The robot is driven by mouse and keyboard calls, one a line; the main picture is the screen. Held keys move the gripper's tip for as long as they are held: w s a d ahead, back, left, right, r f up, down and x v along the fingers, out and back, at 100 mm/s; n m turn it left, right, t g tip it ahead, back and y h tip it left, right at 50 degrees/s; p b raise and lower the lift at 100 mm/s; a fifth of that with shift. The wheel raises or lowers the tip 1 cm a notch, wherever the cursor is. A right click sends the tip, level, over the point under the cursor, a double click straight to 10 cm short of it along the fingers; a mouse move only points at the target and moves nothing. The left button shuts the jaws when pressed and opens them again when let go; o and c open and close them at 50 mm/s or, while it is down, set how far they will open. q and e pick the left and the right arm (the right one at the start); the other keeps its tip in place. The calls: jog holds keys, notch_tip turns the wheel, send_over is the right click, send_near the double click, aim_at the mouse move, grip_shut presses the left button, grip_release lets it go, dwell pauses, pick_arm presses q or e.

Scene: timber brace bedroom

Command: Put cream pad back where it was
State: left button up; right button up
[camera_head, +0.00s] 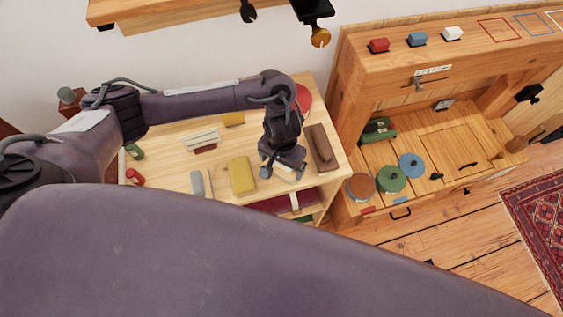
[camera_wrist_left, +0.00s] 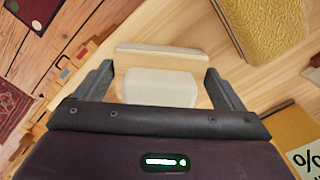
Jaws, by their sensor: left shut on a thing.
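The cream pad (camera_wrist_left: 160,88) sits between the two fingers of my left gripper in the left wrist view. My left gripper (camera_wrist_left: 162,85) is shut on it, with one finger at each end of the pad. In the head view my left gripper (camera_head: 283,168) hangs over the front right part of the light wooden table (camera_head: 172,178). Only a pale bit of the pad shows under it there. A long pale strip (camera_wrist_left: 160,53) lies just beyond the pad in the wrist view. I cannot tell whether the pad touches the table. My right gripper is not in view.
A yellow pad (camera_head: 241,176) lies left of my gripper and a brown block (camera_head: 321,147) right of it. A grey piece (camera_head: 197,184) and a red disc (camera_head: 304,98) are also on the table. A wooden bench (camera_head: 445,150) with round lids stands at the right.

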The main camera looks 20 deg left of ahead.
pick_arm(q)
jog(key=o, duration=0.6)
jog(key=shift+f, duration=0.1)
notch_tip(320, 180, up, 11)
jog(key=p, duration=0.4)
jog(key=shift+r+p, duration=0.4)
jog(key=shift+r, duration=0.25)
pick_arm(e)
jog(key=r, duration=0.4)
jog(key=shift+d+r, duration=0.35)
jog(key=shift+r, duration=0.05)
pick_arm(q)
jog(key=shift+d, duration=0.1)
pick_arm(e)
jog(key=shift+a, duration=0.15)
